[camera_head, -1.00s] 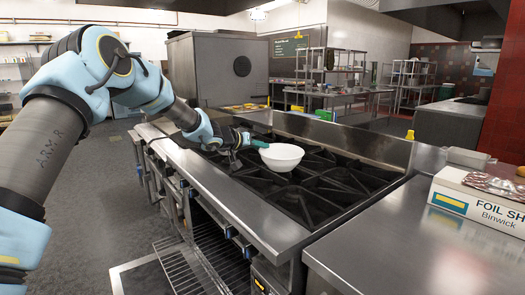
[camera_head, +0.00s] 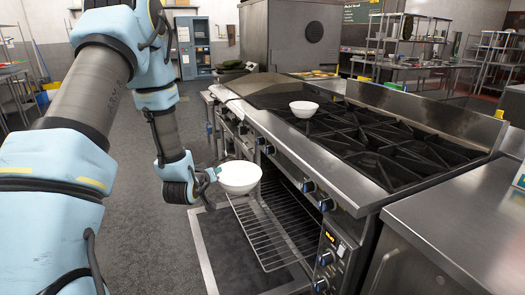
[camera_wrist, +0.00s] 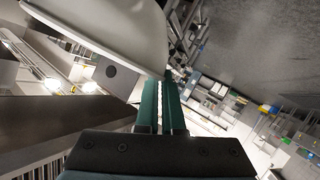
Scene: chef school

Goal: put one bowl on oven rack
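My gripper (camera_head: 212,173) is shut on the rim of a white bowl (camera_head: 239,177) and holds it upright in the air in front of the stove. The bowl also shows in the wrist view (camera_wrist: 115,30), where the two green fingers (camera_wrist: 160,105) pinch its edge. In the head view, the oven rack (camera_head: 262,240) is a wire shelf sticking out of the open oven, lower than the held bowl. Its far part is hidden behind the bowl. A second white bowl (camera_head: 304,109) sits on the stove's black burner grates.
The stove's front edge with its knobs (camera_head: 309,187) stands just right of the held bowl. The opened oven door (camera_head: 220,240) lies low beneath the rack. A steel counter (camera_head: 455,225) is at the right. Grey floor at the left is clear.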

